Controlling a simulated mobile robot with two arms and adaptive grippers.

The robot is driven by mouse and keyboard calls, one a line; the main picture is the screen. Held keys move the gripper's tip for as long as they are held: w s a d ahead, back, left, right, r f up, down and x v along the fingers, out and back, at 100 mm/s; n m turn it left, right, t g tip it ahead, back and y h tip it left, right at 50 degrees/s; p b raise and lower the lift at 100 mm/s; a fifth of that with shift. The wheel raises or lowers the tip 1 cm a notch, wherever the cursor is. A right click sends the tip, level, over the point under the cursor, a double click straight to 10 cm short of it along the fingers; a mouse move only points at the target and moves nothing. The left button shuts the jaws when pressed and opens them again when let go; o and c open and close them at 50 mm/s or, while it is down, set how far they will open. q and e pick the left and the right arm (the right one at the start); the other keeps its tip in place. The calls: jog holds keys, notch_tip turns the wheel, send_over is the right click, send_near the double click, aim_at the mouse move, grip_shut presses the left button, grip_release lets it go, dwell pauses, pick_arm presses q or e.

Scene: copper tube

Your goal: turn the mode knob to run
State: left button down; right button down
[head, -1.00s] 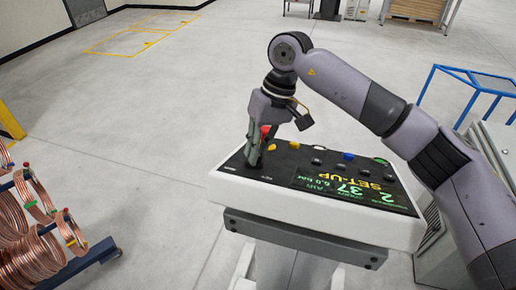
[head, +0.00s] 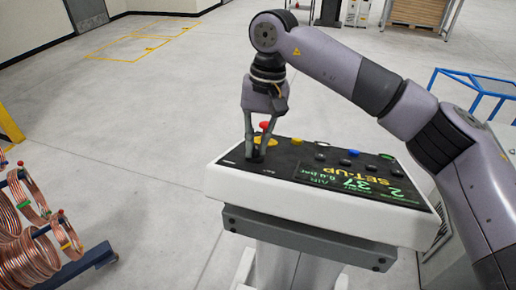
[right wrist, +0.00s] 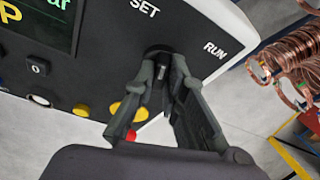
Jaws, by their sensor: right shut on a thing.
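The dark mode knob (right wrist: 158,53) sits on the black panel face, between the white words SET (right wrist: 144,6) and RUN (right wrist: 215,49) in the right wrist view. My right gripper (right wrist: 166,72) is shut on the knob, with one finger on each side; the fingers cover most of it, so its pointer is not clear. In the head view my right gripper (head: 256,156) reaches down to the left end of the console (head: 310,208). The console's display (head: 350,182) reads SET-UP in yellow. My left gripper is not in view.
A red button (head: 265,125) on a yellow base stands close behind the gripper. Several other buttons line the panel's far edge. Copper coils (head: 35,255) hang on a rack at the lower left. Open floor lies between the rack and console.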

jog(key=m, duration=0.2)
jog(key=shift+a+f+m+h, duration=0.1)
jog(key=shift+m+h, duration=0.3)
jog(key=m, duration=0.2)
jog(key=shift+a+m+g+h, duration=0.1)
jog(key=shift+m+g+h, duration=0.2)
jog(key=shift+h, duration=0.1)
jog(key=m, duration=0.3)
jog(key=shift+a+g+h+p, duration=0.1)
jog(key=shift+g+h+p, duration=0.2)
jog(key=shift+h+p, duration=0.1)
jog(key=shift+w+m+g+h+p, duration=0.1)
jog(key=shift+m+g+h+p, duration=0.15)
jog(key=shift+m, duration=0.6)
jog(key=shift+w+m+g+h+p, duration=0.15)
jog(key=shift+m+p, duration=0.2)
jog(key=shift+m, duration=0.5)
jog(key=shift+s+f, duration=0.1)
jog(key=c, duration=1.6)
grip_release()
jog(key=shift+c, duration=0.2)
jog(key=shift+r, duration=0.2)
jog(key=v, duration=0.7)
jog(key=shift+r, duration=0.15)
